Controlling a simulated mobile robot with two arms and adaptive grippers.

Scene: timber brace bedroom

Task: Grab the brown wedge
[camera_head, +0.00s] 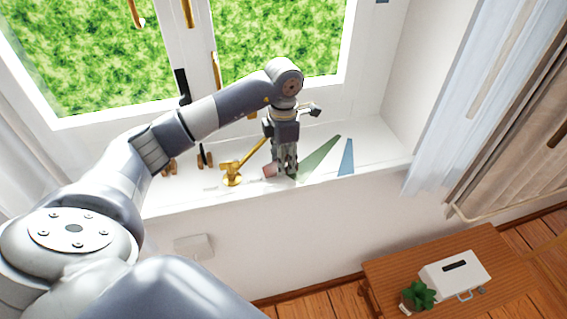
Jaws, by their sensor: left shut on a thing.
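My left gripper (285,171) points down over the white windowsill, its fingertips low near the sill's front edge. It is shut on a small pinkish-brown piece (268,171), which I take to be the brown wedge. Only the piece's left end shows beside the fingers; the rest is hidden. I cannot tell whether it touches the sill. My right gripper is not in view.
A green wedge (320,158) lies just right of the gripper, with a blue wedge (347,158) farther right. A gold stand with a slanted arm (232,178) is close on the left. Windowsill (385,150) is clear at right. A wooden bench (390,275) stands below.

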